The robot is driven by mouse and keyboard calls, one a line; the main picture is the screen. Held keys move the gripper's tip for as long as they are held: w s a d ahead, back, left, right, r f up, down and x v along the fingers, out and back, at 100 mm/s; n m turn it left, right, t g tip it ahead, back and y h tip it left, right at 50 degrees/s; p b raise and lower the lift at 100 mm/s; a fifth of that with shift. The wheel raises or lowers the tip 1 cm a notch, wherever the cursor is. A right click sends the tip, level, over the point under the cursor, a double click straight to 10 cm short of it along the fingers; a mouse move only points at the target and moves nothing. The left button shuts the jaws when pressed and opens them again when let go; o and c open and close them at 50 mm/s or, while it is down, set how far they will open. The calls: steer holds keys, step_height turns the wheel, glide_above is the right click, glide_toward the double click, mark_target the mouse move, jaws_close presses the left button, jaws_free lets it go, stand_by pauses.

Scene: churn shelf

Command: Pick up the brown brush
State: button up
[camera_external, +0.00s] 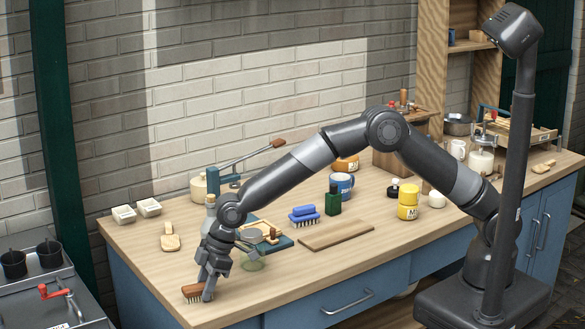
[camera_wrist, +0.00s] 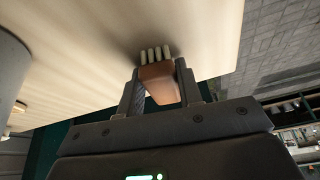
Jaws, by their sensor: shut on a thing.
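The brown brush (camera_external: 192,291) is at the front left corner of the wooden table in the external view. It has a brown back and pale bristles that point down toward the tabletop. My gripper (camera_external: 207,285) is shut on the brush. In the wrist view the brown brush (camera_wrist: 160,80) sits between the two fingers of my gripper (camera_wrist: 160,92), with its bristles beyond them. I cannot tell whether the bristles touch the table.
A wooden scoop (camera_external: 170,238) and white dishes (camera_external: 124,214) are behind the brush. The front table edge is close by.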

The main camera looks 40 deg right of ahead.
steer(key=c, duration=0.4)
